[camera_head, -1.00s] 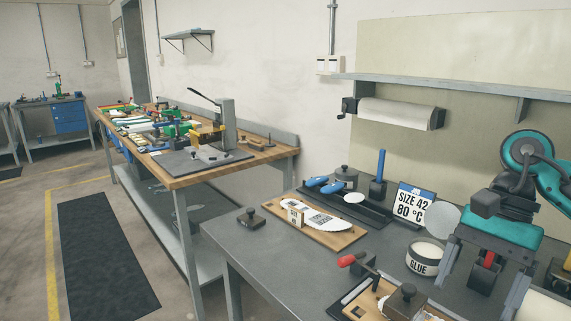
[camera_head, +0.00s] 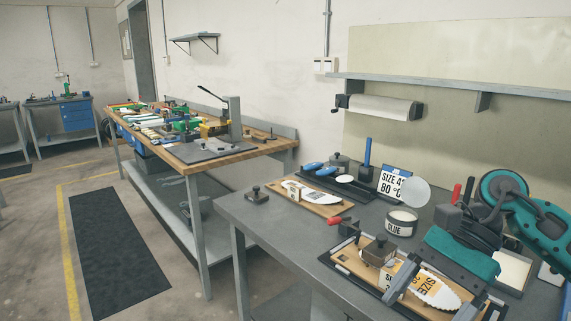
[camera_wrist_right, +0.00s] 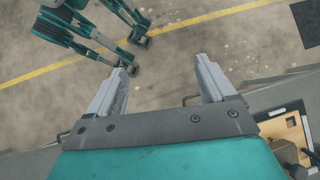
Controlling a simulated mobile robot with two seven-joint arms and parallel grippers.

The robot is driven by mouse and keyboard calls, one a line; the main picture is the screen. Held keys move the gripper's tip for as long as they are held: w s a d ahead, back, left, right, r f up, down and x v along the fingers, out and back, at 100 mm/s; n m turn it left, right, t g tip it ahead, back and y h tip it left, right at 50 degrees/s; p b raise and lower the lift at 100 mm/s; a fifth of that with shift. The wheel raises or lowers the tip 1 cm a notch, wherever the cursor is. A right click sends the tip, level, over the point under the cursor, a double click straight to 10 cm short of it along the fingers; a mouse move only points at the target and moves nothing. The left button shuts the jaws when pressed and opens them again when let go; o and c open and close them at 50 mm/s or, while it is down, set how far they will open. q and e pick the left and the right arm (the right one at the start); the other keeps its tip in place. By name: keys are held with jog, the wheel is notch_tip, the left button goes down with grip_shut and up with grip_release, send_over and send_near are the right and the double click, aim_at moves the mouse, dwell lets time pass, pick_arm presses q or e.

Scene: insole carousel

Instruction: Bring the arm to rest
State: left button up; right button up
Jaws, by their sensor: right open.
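My right arm comes in from the right in the head view. Its teal and grey gripper (camera_head: 424,306) points down in front of the near fixture, with its fingers apart and nothing seen between them. In the right wrist view the two grey fingers (camera_wrist_right: 160,66) are spread with only floor between them. My left gripper does not show in the head view.
The grey bench (camera_head: 285,230) holds a glue tub (camera_head: 401,222), a size sign (camera_head: 393,183), a second board with a white insole (camera_head: 313,193) and a small dark block (camera_head: 257,195). A wooden-topped bench (camera_head: 195,160) stands to the left. A dark mat (camera_head: 118,255) lies on open floor.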

jog(key=w+a+r+m+t+y, duration=0.1)
jog(key=w+a+m+t+y, duration=0.1)
jog(key=a+m+t+y, duration=1.45)
jog(key=d+f+m+t+h, duration=0.2)
jog(key=d+f+m+h, duration=0.25)
jog(key=m, duration=0.55)
jog(key=w+d+f+m+t+h, duration=0.1)
jog(key=d+f+m+h, duration=0.2)
jog(key=f+m+h, duration=0.5)
jog(key=d+f+m+t+h, duration=0.15)
jog(key=d+m+h, duration=0.25)
jog(key=m, duration=0.9)
jog(key=s+d+f+m+g+h, duration=0.2)
jog(key=s+f+m+g, duration=0.1)
jog(key=s+f+m, duration=0.2)
jog(key=s+d+f+m+g+h+p, duration=0.1)
jog(key=s+f+m+g+h, duration=0.2)
jog(key=f, duration=0.7)
jog(key=s+m, duration=0.2)
jog(key=s, duration=0.1)
jog(key=shift+s+d+f+m, duration=0.3)
jog(key=shift+d+m, duration=0.05)
jog(key=shift+d, duration=0.05)
